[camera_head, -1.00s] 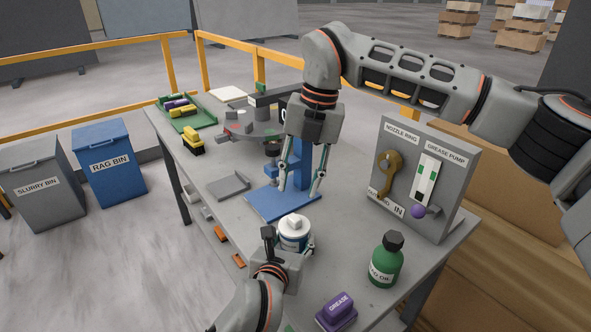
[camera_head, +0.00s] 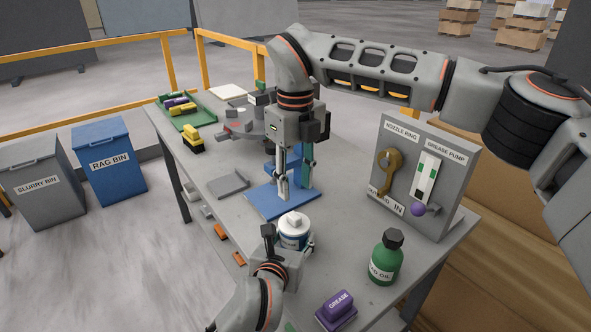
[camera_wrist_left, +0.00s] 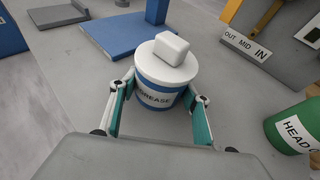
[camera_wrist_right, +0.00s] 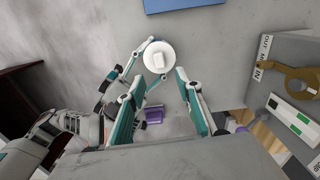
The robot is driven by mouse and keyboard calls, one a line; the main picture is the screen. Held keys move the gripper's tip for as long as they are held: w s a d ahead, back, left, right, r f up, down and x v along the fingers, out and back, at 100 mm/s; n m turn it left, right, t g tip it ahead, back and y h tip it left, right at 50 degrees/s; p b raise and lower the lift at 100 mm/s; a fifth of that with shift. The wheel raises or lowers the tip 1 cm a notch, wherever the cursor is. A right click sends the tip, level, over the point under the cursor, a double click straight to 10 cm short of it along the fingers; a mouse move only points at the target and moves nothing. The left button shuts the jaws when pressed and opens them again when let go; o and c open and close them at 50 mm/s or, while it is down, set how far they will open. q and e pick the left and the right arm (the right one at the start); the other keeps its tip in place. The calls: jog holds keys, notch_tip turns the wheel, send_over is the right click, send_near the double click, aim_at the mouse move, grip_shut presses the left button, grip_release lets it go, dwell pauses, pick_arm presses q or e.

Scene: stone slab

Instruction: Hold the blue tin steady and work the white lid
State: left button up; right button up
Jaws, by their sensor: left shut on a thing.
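The white lid (camera_head: 294,224) sits on top, with a block-shaped knob (camera_wrist_left: 171,48). My left gripper (camera_wrist_left: 160,108) is shut on the tin, one finger on each side. My right gripper (camera_head: 294,196) points down above and behind the tin, apart from the lid. Its fingers are open and empty. In the right wrist view the lid (camera_wrist_right: 158,57) shows just beyond and between the fingertips.
A green bottle (camera_head: 385,259) and a purple grease block (camera_head: 337,309) stand to the right and front. A grey panel (camera_head: 425,180) with a ring and pump stands at the right. A blue base plate (camera_head: 268,203) lies behind the tin; a grey tray (camera_head: 228,184) lies left.

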aim_at(296, 217)
notch_tip(296, 217, down, 9)
jog(key=shift+r, duration=0.1)
dwell(0.3)
grip_shut()
